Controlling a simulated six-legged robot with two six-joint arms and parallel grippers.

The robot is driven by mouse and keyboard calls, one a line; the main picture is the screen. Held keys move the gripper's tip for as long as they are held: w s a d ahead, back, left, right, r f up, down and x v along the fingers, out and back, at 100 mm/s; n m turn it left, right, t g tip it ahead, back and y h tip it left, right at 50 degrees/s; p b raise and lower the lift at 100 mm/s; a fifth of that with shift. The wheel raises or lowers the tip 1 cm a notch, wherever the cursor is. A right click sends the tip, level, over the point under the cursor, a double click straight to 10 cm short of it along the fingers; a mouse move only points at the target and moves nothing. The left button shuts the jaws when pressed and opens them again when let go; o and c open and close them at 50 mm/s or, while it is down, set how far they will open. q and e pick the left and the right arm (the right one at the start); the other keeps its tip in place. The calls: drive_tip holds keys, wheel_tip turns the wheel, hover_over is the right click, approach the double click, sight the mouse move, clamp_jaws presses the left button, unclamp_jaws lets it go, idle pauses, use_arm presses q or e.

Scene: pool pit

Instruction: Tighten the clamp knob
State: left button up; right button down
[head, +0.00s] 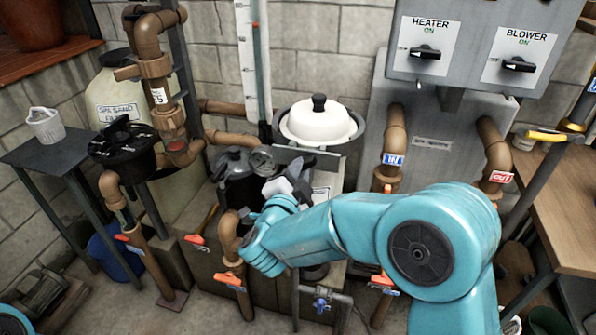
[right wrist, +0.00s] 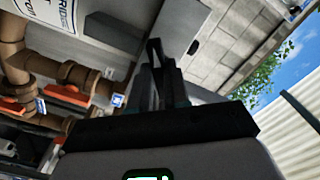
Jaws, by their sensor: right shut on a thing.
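My right gripper (head: 290,182) reaches in from the right to the dark canister (head: 238,180) beside the pressure gauge (head: 262,160). Its jaws are shut on what seems to be the clamp knob, a dark part mostly hidden by the fingers and wrist. In the right wrist view, the dark fingers (right wrist: 158,75) are close together, and what they hold cannot be made out clearly. Only a bit of my left arm shows at the bottom left corner; its gripper is out of view.
A white lid with a black knob (head: 319,115) stands just behind the gripper. The grey panel (head: 465,50) with heater and blower switches is at right. Brown pipes (head: 158,75) and orange-handled valves (head: 228,281) crowd the left and front.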

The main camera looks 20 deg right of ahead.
use_arm(q)
drive_tip(key=w+f+b, duration=0.1)
drive_tip(key=f+b, duration=1.4)
drive_tip(key=w+a+f+t+b, duration=0.1)
drive_tip(key=w+f+b, duration=0.1)
drive_tip(key=f+b, duration=1.3)
drive_tip(key=shift+a+f+n, duration=0.3)
drive_tip(key=shift+f, duration=0.1)
use_arm(e)
drive_tip(key=m, duration=2.6)
drive_tip(key=shift+f, duration=0.1)
drive_tip(key=c, duration=1)
unclamp_jaws()
use_arm(q)
wheel_tip(320, 180, down, 3)
drive_tip(key=b, duration=0.3)
drive_tip(key=shift+r, duration=0.15)
use_arm(e)
drive_tip(key=v, duration=0.7)
